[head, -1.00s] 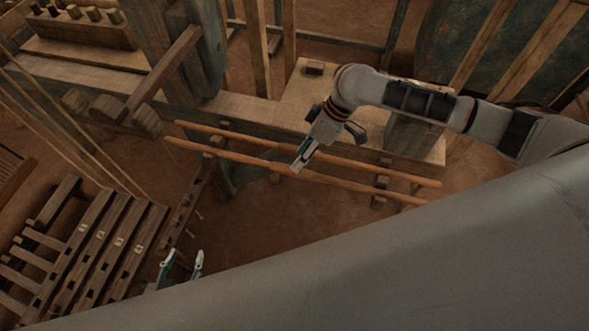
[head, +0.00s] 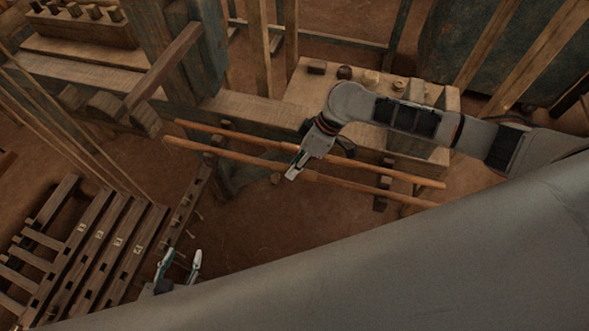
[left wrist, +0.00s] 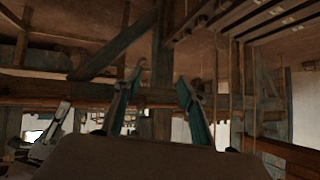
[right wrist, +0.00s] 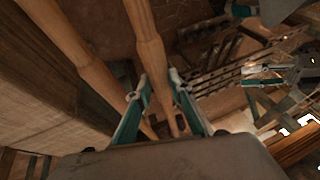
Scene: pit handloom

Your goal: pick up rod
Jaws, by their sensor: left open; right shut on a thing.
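Two long, thin orange-brown wooden rods lie side by side in the head view. The far rod (head: 385,172) is on the bench side, and the near rod (head: 232,156) runs below it. My right gripper (head: 293,174) is shut on the near rod around its middle. In the right wrist view this rod (right wrist: 150,50) passes between the fingers (right wrist: 158,85), with the far rod (right wrist: 75,45) to its left. My left gripper (head: 179,262) is open and empty, low in the head view, apart from both rods. The left wrist view shows its spread fingers (left wrist: 159,80).
The loom beam (head: 255,108) and a pale wooden bench (head: 440,150) with several pegs stand behind the rods. Slatted treadles (head: 100,245) lie at lower left. Small supports (head: 380,200) sit under the rods' right part. Bare floor (head: 255,215) lies in front.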

